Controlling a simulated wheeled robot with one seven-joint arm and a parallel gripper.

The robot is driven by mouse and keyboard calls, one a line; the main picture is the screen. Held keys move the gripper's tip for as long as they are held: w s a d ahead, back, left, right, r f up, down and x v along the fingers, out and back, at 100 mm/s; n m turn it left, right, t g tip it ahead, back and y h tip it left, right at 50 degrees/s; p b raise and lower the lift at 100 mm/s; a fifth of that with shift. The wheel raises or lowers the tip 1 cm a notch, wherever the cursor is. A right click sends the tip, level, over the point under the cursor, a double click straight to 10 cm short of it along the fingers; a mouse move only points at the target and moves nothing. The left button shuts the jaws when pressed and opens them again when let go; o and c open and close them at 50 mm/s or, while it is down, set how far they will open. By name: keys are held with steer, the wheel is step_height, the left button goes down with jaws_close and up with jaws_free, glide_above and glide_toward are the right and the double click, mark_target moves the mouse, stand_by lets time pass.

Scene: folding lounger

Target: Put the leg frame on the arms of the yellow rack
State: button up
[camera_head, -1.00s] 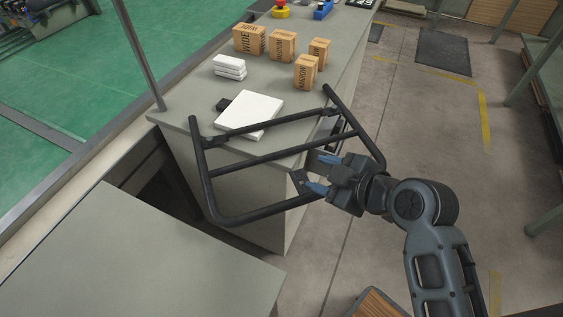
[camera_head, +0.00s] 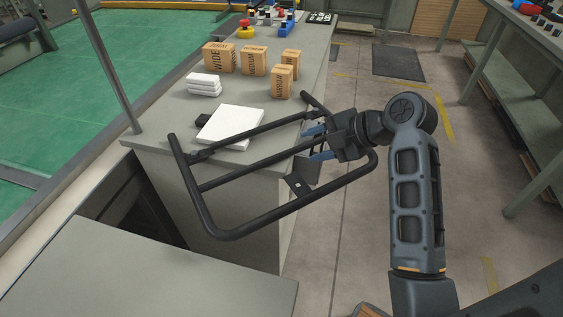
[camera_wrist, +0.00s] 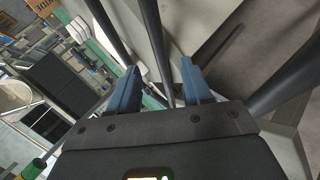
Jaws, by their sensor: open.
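The leg frame (camera_head: 262,221) is a black tubular frame with rounded corners and a middle bar. It shows tilted across the near end of the grey bench, its near side out in front of the bench. What bears it is not clear. My gripper (camera_head: 308,143) is open at the right part of the middle bar, one blue finger on each side of it. In the wrist view, a dark bar (camera_wrist: 158,38) runs between the two spread fingers (camera_wrist: 158,68); contact cannot be told. I do not see the yellow rack in any view.
The grey bench (camera_head: 165,140) carries a white slab (camera_head: 231,127), white blocks (camera_head: 204,84) and several cardboard boxes (camera_head: 220,58). Another grey surface (camera_head: 150,270) is at the front left. A metal post (camera_head: 107,70) stands left of the bench. The floor to the right is mostly open.

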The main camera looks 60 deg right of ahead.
mark_target(297, 149)
steer(key=shift+p+x, duration=0.3)
steer(key=shift+x, duration=2)
steer(key=shift+a, duration=0.1)
steer(key=shift+c, duration=0.5)
jaws_close()
steer(key=shift+r, duration=0.1)
